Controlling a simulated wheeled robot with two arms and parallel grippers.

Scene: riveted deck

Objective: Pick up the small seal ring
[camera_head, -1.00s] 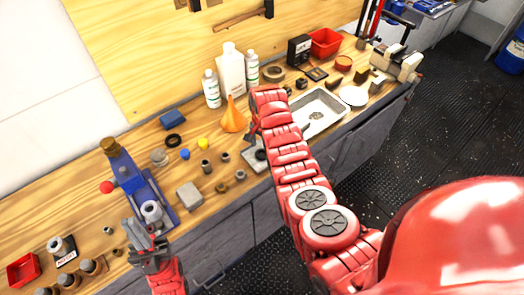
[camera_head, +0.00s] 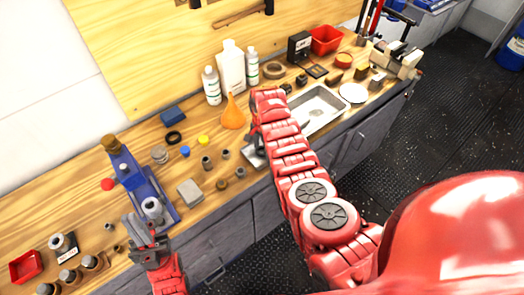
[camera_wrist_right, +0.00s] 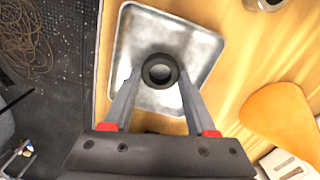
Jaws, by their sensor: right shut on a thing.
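The small seal ring (camera_wrist_right: 147,72) is a dark, thick ring seen from above in the right wrist view. My right gripper (camera_wrist_right: 160,76) has its two fingers against opposite sides of it and is shut on it. Behind the ring is a pale metal plate or tray (camera_wrist_right: 135,38); I cannot tell how far the ring is above it. In the head view my right arm hides the ring, and the tray (camera_head: 250,160) shows only partly. My left gripper (camera_head: 148,240) is at the bench's front edge by a blue press-like tool; its jaw opening is unclear.
An orange funnel (camera_head: 233,115) and white bottles (camera_head: 231,68) stand behind my right arm. A larger black ring (camera_head: 174,137) lies on the bench. The blue tool (camera_head: 135,175) stands near my left gripper. A sink (camera_head: 322,105) is to the right of my right arm.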

